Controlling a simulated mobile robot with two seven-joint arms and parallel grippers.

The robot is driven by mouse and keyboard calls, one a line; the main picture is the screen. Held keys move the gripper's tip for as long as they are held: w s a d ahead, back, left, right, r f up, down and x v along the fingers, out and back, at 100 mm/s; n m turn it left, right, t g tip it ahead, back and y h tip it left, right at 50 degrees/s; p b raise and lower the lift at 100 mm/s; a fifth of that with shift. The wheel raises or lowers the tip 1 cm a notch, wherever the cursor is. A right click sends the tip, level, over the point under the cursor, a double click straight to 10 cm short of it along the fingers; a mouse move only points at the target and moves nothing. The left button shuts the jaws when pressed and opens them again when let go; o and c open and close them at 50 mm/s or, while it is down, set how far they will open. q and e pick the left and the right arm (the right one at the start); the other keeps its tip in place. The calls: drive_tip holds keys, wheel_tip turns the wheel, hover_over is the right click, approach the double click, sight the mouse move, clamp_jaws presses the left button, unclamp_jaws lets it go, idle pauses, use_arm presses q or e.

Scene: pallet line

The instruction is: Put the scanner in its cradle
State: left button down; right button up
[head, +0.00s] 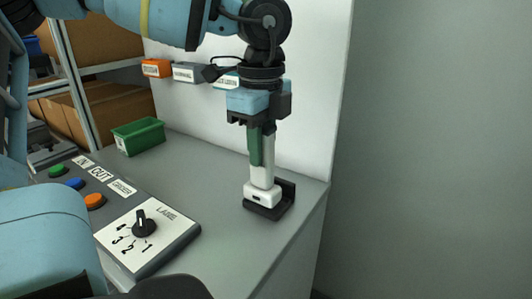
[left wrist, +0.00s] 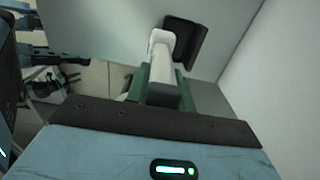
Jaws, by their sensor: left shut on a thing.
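The white scanner (head: 261,183) is upright, with its wider end down, at the right part of the grey worktop. It also shows in the left wrist view (left wrist: 162,62). The black cradle (head: 287,194) stands on the worktop near the right edge. Its base shows under the scanner's lower end and its back wall just to the right; it also shows in the left wrist view (left wrist: 183,40). I cannot tell whether the scanner is fully seated. My left gripper (head: 260,158) points down, its green fingers shut on the scanner's handle. My right gripper is not in view.
A control panel with a lane dial (head: 144,225) and coloured buttons lies at the left. A green bin (head: 138,136) stands at the back. Labelled orange (head: 156,68) and grey (head: 187,72) boxes are on the white back panel. The worktop between is clear.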

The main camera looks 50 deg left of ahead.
sight(267, 157)
use_arm(q)
drive_tip(key=shift+w+a+f, duration=0.1)
drive_tip(key=shift+w+a, duration=0.35)
drive_tip(key=shift+w, duration=0.2)
drive_tip(key=shift+w+a, duration=0.45)
drive_tip(key=shift+w, duration=0.15)
drive_tip(key=shift+f, duration=1.8)
drive_tip(key=shift+f, duration=0.25)
drive_tip(key=c, duration=1.2)
unclamp_jaws()
drive_tip(key=shift+r, duration=0.1)
drive_tip(key=shift+r, duration=0.1)
wheel_tip(267, 157, up, 12)
drive_tip(key=p, duration=0.1)
drive_tip(key=shift+r, duration=0.1)
